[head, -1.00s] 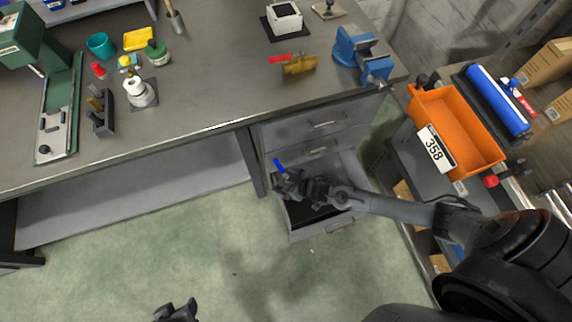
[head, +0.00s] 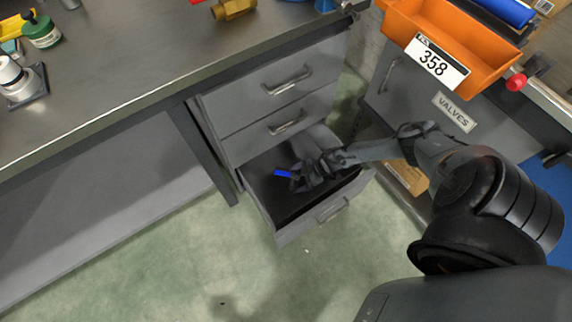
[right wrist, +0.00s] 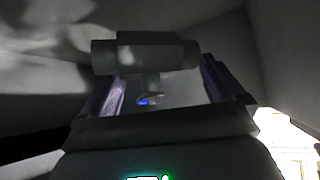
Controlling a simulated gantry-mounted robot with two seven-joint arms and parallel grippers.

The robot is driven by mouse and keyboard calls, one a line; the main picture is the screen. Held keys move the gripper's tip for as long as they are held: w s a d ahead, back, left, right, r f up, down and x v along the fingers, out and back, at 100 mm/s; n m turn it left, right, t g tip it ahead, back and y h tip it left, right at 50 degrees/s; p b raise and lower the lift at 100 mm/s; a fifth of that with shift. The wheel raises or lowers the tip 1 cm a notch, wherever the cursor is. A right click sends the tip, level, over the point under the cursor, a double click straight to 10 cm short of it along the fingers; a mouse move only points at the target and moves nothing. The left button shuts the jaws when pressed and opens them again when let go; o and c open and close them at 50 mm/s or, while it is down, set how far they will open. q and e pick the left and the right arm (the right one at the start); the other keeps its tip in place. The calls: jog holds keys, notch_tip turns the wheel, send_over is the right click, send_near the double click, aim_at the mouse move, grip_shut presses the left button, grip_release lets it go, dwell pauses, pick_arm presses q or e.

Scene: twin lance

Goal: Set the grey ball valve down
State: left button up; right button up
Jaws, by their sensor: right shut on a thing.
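The grey ball valve shows in the head view by its blue handle (head: 283,173), at the left side of my right gripper (head: 299,178). The gripper is at the open bottom drawer (head: 277,215), over its dark inside. In the right wrist view the valve's grey, pipe-like body (right wrist: 145,55) lies across the fingertips (right wrist: 163,78), with a bit of blue below it. My right gripper is shut on the valve. I cannot tell whether the valve touches the drawer floor. My left gripper is out of view.
The workbench (head: 150,60) stands at the upper left, with two shut drawers above the open one. A grey cabinet labelled VALVES (head: 455,111) stands to the right, with an orange bin (head: 400,25) on top. The floor in front is clear.

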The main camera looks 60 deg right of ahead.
aim_at(302, 178)
jog(key=shift+s+d+f+b, duration=0.15)
jog(key=shift+d+f+b, duration=0.35)
jog(key=shift+d+f, duration=0.35)
jog(key=shift+s+d+f+b, duration=0.1)
jog(key=shift+d+f+b, duration=0.1)
jog(key=shift+d+b, duration=0.1)
notch_tip(302, 178, down, 3)
jog(key=b, duration=0.3)
jog(key=shift+a+f, duration=0.1)
jog(key=shift+f, duration=0.05)
pick_arm(q)
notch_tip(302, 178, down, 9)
jog(key=b, duration=0.3)
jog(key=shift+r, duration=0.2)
pick_arm(e)
jog(key=shift+f, duration=1.55)
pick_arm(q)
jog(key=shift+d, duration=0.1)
pick_arm(e)
jog(key=shift+f, duration=0.45)
jog(key=o, duration=1.2)
jog(key=shift+c, duration=0.2)
jog(key=shift+o, duration=0.3)
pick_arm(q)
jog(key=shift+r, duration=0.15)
